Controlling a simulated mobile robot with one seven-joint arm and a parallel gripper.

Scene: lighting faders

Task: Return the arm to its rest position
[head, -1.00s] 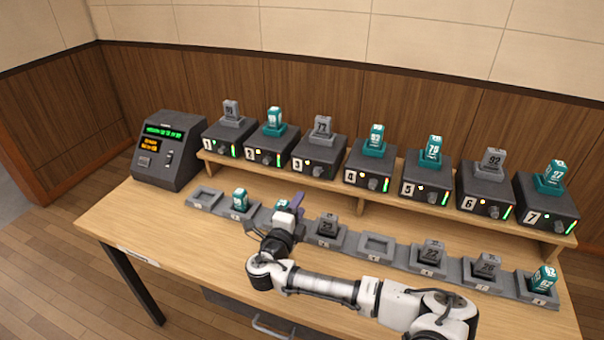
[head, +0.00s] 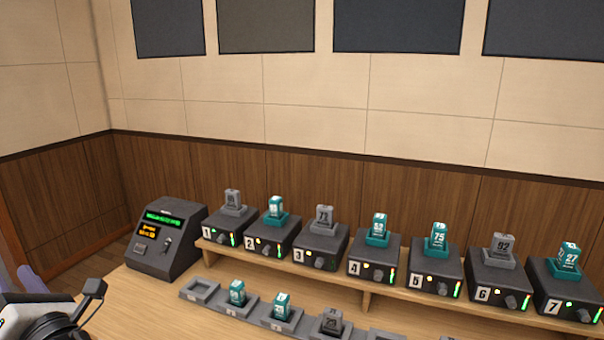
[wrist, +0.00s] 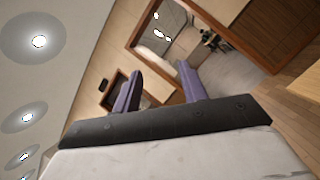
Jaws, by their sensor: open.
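My gripper shows in the wrist view (wrist: 160,88), with its two purple fingers apart and nothing between them. In the head view part of my arm is at the lower left corner, with a purple finger at the left edge. The gripper is away from the desk items, and the wrist camera looks out over the room, towards an opening in a wood-panelled wall. Most of my arm is outside the head view.
Seven numbered boxes, such as box 4 (head: 373,262), stand on a wooden shelf (head: 385,300), each holding a grey or teal block. A row of trays (head: 250,318) lies in front. A console (head: 165,240) with lit displays stands left.

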